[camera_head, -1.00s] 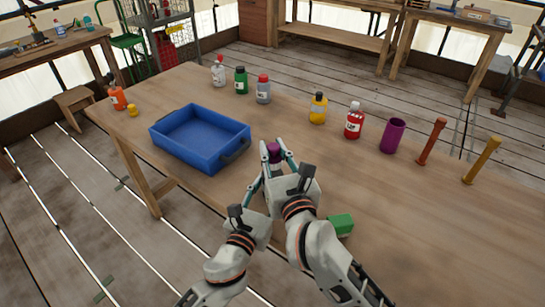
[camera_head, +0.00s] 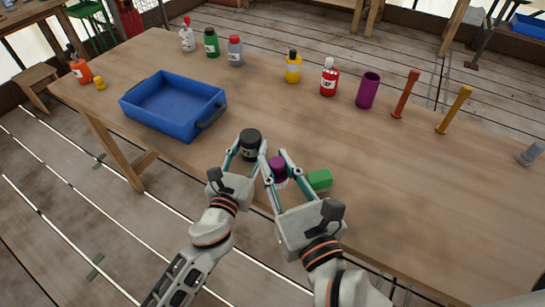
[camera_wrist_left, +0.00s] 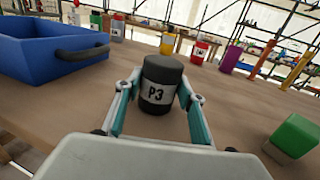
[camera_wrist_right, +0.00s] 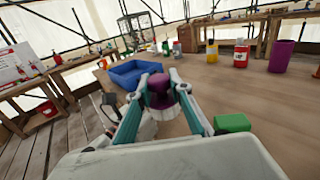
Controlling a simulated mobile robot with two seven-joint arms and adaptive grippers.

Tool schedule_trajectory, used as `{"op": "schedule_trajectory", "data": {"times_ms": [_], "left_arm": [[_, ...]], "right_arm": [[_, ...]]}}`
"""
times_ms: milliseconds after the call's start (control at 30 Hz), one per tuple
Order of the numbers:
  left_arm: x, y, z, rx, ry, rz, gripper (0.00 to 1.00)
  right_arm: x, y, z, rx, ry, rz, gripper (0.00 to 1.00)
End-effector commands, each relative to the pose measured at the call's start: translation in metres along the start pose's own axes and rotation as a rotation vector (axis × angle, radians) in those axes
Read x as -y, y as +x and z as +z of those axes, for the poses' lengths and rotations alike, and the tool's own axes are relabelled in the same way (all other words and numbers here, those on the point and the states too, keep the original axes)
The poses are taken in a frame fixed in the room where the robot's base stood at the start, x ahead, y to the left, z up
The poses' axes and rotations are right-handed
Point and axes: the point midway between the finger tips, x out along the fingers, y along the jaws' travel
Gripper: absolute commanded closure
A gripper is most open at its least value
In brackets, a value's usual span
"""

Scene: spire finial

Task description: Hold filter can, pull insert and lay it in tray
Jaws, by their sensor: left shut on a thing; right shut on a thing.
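A black filter can (camera_head: 250,143) with a white P3 label stands upright on the table near the front edge. My left gripper (camera_head: 247,157) is shut around it; in the left wrist view the can (camera_wrist_left: 161,85) sits between the fingers. My right gripper (camera_head: 277,164) is shut on a purple-topped insert (camera_head: 278,168) with a pale lower part, held beside the can, to its right. The insert also shows in the right wrist view (camera_wrist_right: 161,92), apart from the can. The blue tray (camera_head: 213,119) stands on the table to the left, behind the can.
A green block (camera_head: 319,180) lies just right of my right gripper. Several bottles, a purple cup (camera_head: 368,91) and two upright posts (camera_head: 405,94) line the back. An orange bottle (camera_head: 81,70) stands at the far left. The table's right middle is clear.

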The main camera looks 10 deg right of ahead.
Motion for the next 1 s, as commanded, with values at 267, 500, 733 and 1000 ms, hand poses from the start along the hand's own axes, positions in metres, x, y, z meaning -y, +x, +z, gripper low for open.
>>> {"op": "schedule_trajectory", "data": {"times_ms": [267,500,733,1000], "left_arm": [[0.0,0.0,0.0,0.0,0.0,0.0,0.85],[0.0,0.0,0.0,0.0,0.0,0.001,0.85],[0.0,0.0,0.0,0.0,0.001,0.001,0.85],[0.0,0.0,0.0,0.0,0.0,0.0,0.42]], "right_arm": [[0.0,0.0,0.014,0.003,0.0,0.0,0.93],[0.0,0.0,0.023,0.001,0.001,0.001,0.93],[0.0,0.0,0.024,0.0,0.0,0.001,0.93],[0.0,0.0,0.024,0.0,0.0,0.001,0.93]]}}
